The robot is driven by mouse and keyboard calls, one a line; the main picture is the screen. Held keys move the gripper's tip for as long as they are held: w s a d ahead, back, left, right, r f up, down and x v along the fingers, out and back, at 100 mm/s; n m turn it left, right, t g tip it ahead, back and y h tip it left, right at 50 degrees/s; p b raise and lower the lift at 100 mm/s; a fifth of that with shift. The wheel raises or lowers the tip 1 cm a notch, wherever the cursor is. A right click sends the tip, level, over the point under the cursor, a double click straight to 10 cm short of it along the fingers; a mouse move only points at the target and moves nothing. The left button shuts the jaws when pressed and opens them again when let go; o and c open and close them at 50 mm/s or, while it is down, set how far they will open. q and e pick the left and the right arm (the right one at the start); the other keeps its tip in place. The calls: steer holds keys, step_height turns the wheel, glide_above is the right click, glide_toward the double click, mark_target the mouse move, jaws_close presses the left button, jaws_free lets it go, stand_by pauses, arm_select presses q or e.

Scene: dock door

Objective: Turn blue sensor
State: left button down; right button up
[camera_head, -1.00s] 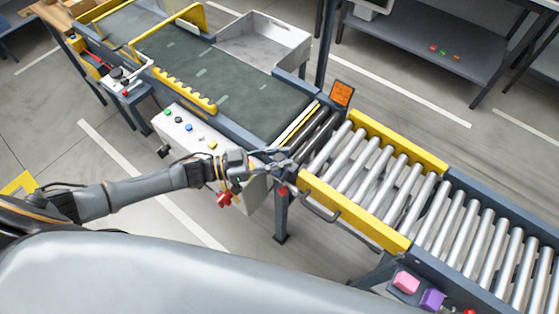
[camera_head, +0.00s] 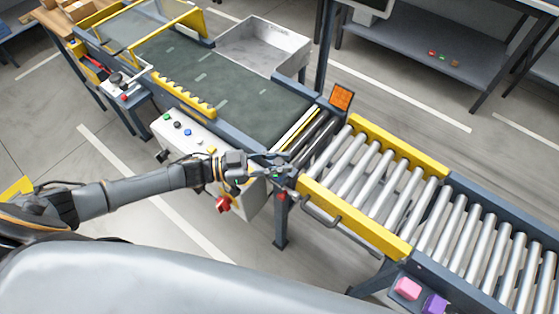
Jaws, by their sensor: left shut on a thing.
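My left gripper (camera_head: 286,163) reaches in from the left and is at the near side frame of the conveyor, where the dark belt (camera_head: 225,85) meets the rollers. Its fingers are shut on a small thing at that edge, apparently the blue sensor. The fingers hide most of it, so its colour and angle cannot be made out. My right gripper is not in view.
A white control box (camera_head: 190,140) with coloured buttons and a red knob (camera_head: 223,204) hangs just left of the gripper. A yellow rail (camera_head: 350,220) and a grey handle (camera_head: 320,216) are close on the right. An orange display (camera_head: 341,96) stands behind.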

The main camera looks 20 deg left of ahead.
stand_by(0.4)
arm_select(q)
steer(key=c, duration=1.1)
jaws_free()
steer(key=shift+a, duration=0.1)
steer(key=v, duration=1.2)
